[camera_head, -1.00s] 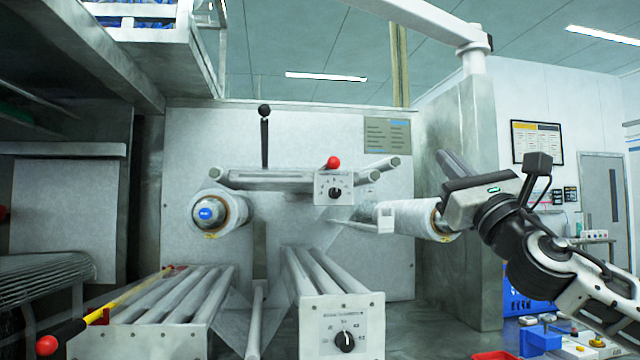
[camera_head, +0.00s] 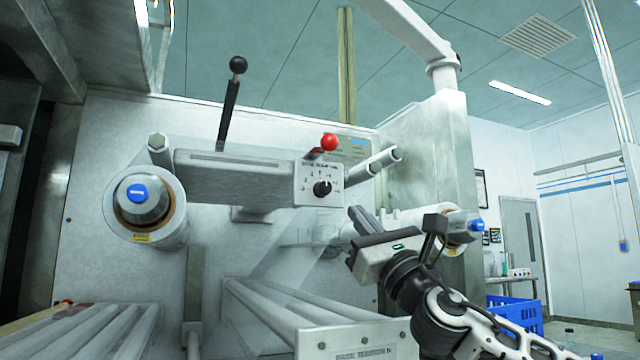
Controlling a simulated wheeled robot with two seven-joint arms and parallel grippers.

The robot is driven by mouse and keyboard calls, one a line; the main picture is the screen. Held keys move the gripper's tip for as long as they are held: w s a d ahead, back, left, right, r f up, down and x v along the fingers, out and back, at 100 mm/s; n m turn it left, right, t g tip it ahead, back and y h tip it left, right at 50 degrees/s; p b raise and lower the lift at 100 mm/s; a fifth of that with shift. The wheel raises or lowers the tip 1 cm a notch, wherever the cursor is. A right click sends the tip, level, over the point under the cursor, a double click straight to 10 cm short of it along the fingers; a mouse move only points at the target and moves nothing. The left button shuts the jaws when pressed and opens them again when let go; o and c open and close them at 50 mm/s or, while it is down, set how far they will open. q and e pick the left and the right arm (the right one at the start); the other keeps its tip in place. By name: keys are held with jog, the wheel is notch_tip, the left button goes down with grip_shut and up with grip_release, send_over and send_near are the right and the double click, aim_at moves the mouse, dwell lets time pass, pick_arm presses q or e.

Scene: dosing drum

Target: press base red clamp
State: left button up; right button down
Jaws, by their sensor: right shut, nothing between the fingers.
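A red ball knob (camera_head: 328,142) stands above the upper dial box (camera_head: 319,184) in the middle of the machine. Lower down, a small red piece (camera_head: 66,302) shows at the far left, by the lower rollers; I cannot tell which red part is the base clamp. The front plate of the lower roller box (camera_head: 352,344) is lettered, and the bottom of the picture cuts it off. My right gripper (camera_head: 360,215) is shut and empty, right of and below the upper dial box, apart from both red parts. My left gripper is out of view.
A black-knobbed lever (camera_head: 230,98) rises at the upper left of the machine. A film roll with a blue cap (camera_head: 140,194) sticks out at the left. A metal bar (camera_head: 374,162) juts out above my right gripper. A blue crate (camera_head: 517,314) stands at the lower right.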

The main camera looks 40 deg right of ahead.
aim_at(321, 152)
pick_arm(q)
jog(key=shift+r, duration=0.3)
pick_arm(e)
jog(key=shift+s+r, duration=0.1)
jog(key=shift+s, duration=0.05)
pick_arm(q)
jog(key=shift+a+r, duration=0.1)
pick_arm(e)
jog(key=shift+r, duration=0.1)
